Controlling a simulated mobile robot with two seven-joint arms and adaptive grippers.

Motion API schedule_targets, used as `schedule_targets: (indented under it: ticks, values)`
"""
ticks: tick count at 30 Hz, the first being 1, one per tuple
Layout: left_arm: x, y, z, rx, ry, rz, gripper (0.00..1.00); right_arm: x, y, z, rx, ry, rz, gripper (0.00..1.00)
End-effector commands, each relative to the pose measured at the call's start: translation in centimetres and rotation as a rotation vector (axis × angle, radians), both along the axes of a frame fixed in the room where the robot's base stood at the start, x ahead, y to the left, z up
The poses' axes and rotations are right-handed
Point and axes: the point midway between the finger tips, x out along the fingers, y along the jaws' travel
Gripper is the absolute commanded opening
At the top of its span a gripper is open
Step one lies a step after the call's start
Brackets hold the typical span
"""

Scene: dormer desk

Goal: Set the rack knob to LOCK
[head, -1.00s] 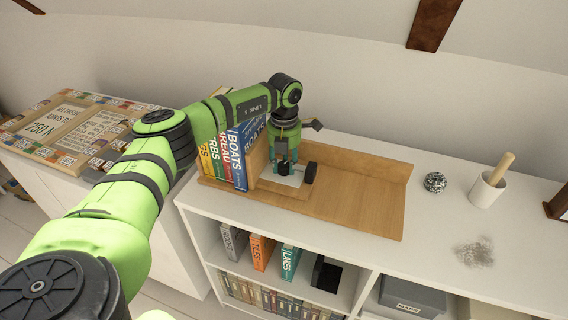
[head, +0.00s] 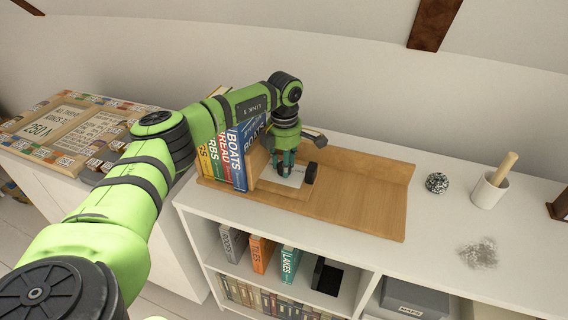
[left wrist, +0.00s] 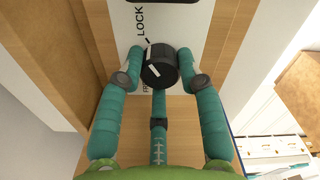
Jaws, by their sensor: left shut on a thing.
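The rack (head: 360,208) is a wooden book rack on top of the white shelf unit, with a white plate (head: 297,180) on its base. In the left wrist view the knob (left wrist: 160,66) is black with a white mark on its left part. The word LOCK (left wrist: 140,18) is printed on the plate above and left of the knob, with a short dark tick below it. Another label left of the knob is partly covered. My left gripper (head: 287,167) points down and is shut on the knob, one teal finger on each side. My right gripper is out of view.
Upright books (head: 237,155) stand close left of the gripper. A dark speckled ball (head: 437,183) and a white mortar (head: 488,191) with pestle stand farther right. The rack's right part is empty.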

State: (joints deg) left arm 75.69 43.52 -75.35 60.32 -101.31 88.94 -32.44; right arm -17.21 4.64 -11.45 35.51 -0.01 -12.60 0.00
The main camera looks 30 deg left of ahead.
Motion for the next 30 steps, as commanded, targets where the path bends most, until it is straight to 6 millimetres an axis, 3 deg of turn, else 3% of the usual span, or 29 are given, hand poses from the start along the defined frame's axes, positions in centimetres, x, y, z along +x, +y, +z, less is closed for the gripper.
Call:
schedule_targets:
  ticks: [19, 20, 21, 22, 30]
  values:
    - [0.13, -0.10, 0.15, -0.002, -0.006, -0.055, 0.04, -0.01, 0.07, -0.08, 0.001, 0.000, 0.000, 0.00]
    - [0.14, -0.11, 0.15, -0.002, -0.006, -0.055, 0.40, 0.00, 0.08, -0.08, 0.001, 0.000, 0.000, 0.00]
    - [0.13, -0.10, 0.15, -0.002, -0.006, -0.055, 0.56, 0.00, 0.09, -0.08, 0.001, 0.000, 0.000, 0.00]
    - [0.13, -0.10, 0.14, -0.002, -0.006, -0.055, 0.60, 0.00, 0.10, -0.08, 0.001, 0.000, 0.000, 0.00]
    - [0.05, -0.07, 0.05, -0.001, -0.002, -0.053, 0.60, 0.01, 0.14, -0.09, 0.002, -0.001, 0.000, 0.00]
